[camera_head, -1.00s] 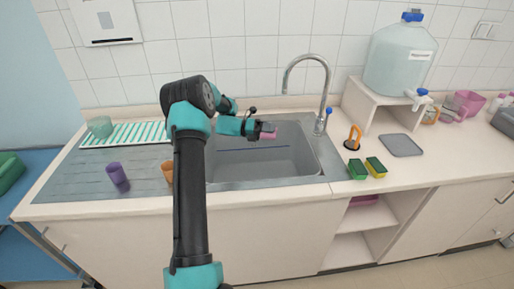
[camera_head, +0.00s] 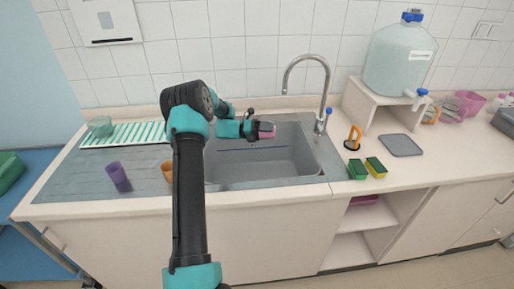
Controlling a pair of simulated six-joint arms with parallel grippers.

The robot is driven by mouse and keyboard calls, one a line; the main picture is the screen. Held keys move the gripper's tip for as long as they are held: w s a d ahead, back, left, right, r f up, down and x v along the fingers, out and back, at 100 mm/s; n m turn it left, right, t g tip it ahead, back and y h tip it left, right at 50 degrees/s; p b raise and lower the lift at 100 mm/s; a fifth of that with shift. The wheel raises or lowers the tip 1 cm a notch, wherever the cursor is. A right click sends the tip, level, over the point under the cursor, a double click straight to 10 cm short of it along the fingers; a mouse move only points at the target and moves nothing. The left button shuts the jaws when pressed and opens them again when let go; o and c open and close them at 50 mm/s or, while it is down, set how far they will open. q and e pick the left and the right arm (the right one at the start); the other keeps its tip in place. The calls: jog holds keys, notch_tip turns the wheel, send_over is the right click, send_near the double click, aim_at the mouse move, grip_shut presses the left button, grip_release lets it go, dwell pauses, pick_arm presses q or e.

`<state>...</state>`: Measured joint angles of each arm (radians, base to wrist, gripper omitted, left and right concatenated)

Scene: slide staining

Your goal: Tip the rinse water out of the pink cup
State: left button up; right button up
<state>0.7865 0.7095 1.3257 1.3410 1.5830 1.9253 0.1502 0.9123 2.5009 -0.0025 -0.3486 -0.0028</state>
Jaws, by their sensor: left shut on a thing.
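My left gripper (camera_head: 258,129) reaches over the sink basin (camera_head: 250,165) and is shut on the pink cup (camera_head: 268,130). Only a small pink part of the cup shows at the fingertips, above the back half of the basin. The cup seems tilted on its side, but it is too small to tell how far. I cannot see any water in it or falling from it. My right gripper is not in view.
The tap (camera_head: 320,95) stands behind the basin's right side. A purple cup (camera_head: 118,177) and a partly hidden orange cup (camera_head: 167,171) stand on the drainboard (camera_head: 75,180). A green cup (camera_head: 101,126) is by the striped rack (camera_head: 135,133). Sponges (camera_head: 358,170) lie right of the sink.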

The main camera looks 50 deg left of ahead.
pick_arm(q)
jog(key=shift+s+a+r+t+h, duration=0.2)
jog(key=shift+t+h, duration=0.2)
jog(key=shift+h, duration=0.15)
jog(key=shift+s+a+r+t+h, duration=0.1)
jog(key=shift+a+t+h, duration=0.05)
jog(key=shift+t+h, duration=0.35)
dwell(0.7)
